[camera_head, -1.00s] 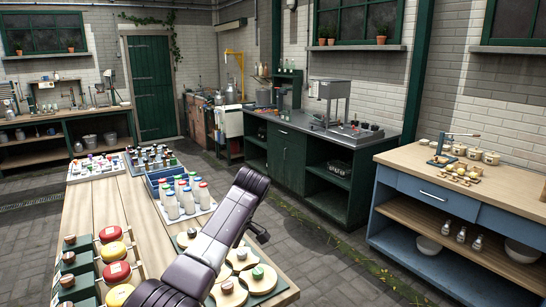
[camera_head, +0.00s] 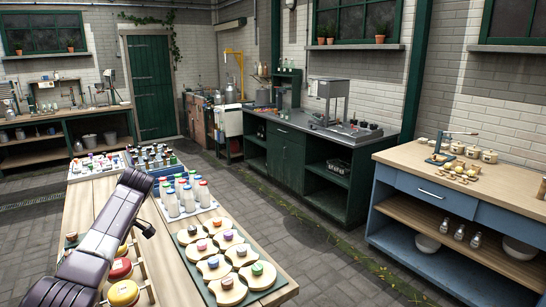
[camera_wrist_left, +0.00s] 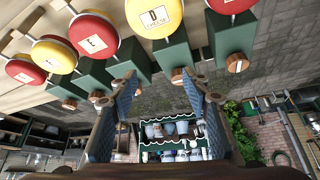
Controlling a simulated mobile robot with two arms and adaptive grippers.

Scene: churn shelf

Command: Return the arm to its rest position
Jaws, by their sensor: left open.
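My left arm (camera_head: 108,232) reaches in from the lower left of the head view, over the left part of the wooden table (camera_head: 83,195). Its dark purple links hide most of the hand; a small dark part shows beside the elbow. In the left wrist view my left gripper (camera_wrist_left: 157,86) has its two blue-padded fingers wide apart, with nothing between them. Red and yellow cheeses (camera_wrist_left: 93,36) on green blocks lie beyond the fingertips in that view. My right gripper is not in view.
A blue workbench (camera_head: 440,195) is at right, with open floor (camera_head: 270,215) between.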

